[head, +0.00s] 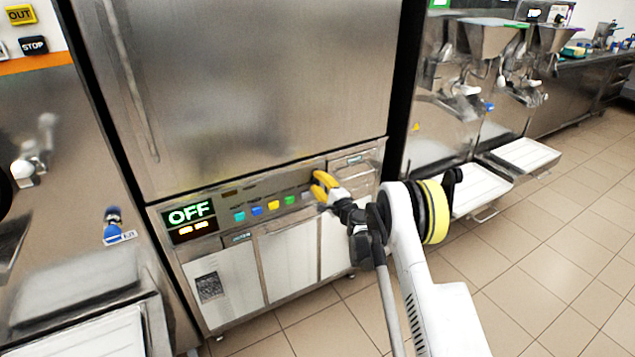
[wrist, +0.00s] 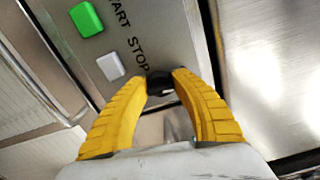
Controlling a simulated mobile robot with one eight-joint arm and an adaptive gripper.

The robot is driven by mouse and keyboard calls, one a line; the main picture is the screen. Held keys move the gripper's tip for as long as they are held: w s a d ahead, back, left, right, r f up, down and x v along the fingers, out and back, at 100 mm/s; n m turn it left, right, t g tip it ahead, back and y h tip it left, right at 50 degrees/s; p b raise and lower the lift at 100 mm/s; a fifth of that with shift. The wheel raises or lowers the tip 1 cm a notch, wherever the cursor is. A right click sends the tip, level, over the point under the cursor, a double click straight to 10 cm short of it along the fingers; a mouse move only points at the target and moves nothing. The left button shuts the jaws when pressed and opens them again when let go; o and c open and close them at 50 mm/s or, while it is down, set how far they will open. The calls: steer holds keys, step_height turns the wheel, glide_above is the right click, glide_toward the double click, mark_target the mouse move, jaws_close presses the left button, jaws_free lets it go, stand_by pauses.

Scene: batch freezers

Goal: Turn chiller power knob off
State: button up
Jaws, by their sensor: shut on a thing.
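The chiller (head: 250,90) is a tall steel cabinet with a control panel low on its front. Its display (head: 189,215) reads OFF in green. The power knob (wrist: 160,82) is dark and round, at the end of the panel past the white button in the wrist view. My gripper (wrist: 159,78) has its yellow fingers closed on the knob, one on each side. In the head view my gripper (head: 322,187) is at the panel's right end and hides the knob. The knob's pointer cannot be made out.
Green (wrist: 86,19) and white (wrist: 111,66) buttons sit beside the knob, near START STOP lettering. More coloured buttons (head: 257,210) line the panel. White lower doors (head: 287,260) are below. Other machines (head: 470,80) stand at right; the tiled floor (head: 540,270) is clear.

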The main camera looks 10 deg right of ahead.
steer(key=shift+n, duration=0.9)
steer(key=o, duration=1.2)
steer(key=shift+s, duration=0.1)
steer(key=v, duration=1.1)
steer(key=shift+s+d, duration=0.15)
steer(key=shift+s, duration=0.2)
